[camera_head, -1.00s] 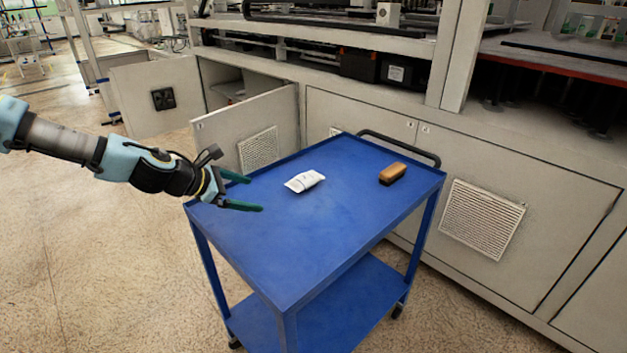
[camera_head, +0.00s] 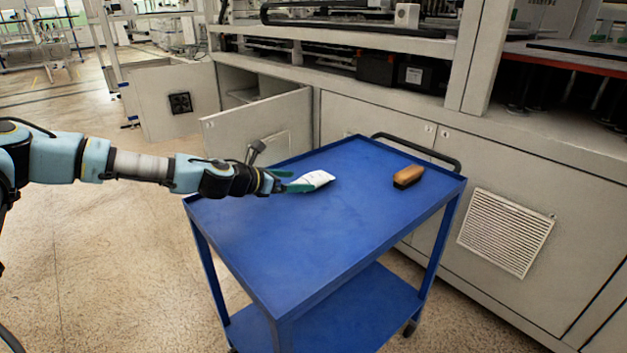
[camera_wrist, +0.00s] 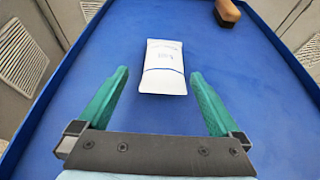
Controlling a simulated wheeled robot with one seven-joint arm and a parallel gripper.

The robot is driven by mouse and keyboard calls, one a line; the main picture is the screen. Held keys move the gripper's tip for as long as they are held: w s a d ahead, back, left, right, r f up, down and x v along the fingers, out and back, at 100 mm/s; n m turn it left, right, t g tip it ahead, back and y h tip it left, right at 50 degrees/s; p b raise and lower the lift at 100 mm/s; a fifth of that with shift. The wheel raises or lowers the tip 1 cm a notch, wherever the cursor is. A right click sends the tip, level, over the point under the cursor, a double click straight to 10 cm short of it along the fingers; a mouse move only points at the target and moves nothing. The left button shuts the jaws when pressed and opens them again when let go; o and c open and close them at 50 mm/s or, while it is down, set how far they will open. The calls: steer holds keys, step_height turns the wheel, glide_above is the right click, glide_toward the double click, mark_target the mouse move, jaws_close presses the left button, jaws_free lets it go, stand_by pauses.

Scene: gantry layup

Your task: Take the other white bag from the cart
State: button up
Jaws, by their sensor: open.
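A white bag (camera_head: 315,179) lies flat on the blue cart's top (camera_head: 290,240), towards its far left part. In the wrist view the white bag (camera_wrist: 164,67) lies ahead of my gripper, centred between the line of its two green fingers. My gripper (camera_head: 292,184) reaches in over the cart from the left, close beside the bag. It also shows in the wrist view (camera_wrist: 158,82), open and empty, with the bag's near end about level with the fingertips. I cannot tell how high the fingers are above the cart top.
A brown-and-black brush (camera_head: 408,176) lies on the cart to the right of the bag. The cart has a raised rim and a black handle (camera_head: 416,150) at the back. An open cabinet door (camera_head: 262,128) stands behind it. The front of the cart top is clear.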

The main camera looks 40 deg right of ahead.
mark_target(304, 180)
steer(key=x, duration=0.2)
steer(key=p+x, duration=0.1)
steer(key=shift+s+d, duration=0.35)
steer(key=shift+d+f+p, duration=0.3)
steer(key=shift+d+f, duration=0.05)
steer(key=shift+d, duration=0.2)
steer(key=shift+c, duration=0.2)
steer(key=c, duration=1.3)
steer(key=shift+r, duration=0.1)
steer(key=shift+c, duration=0.2)
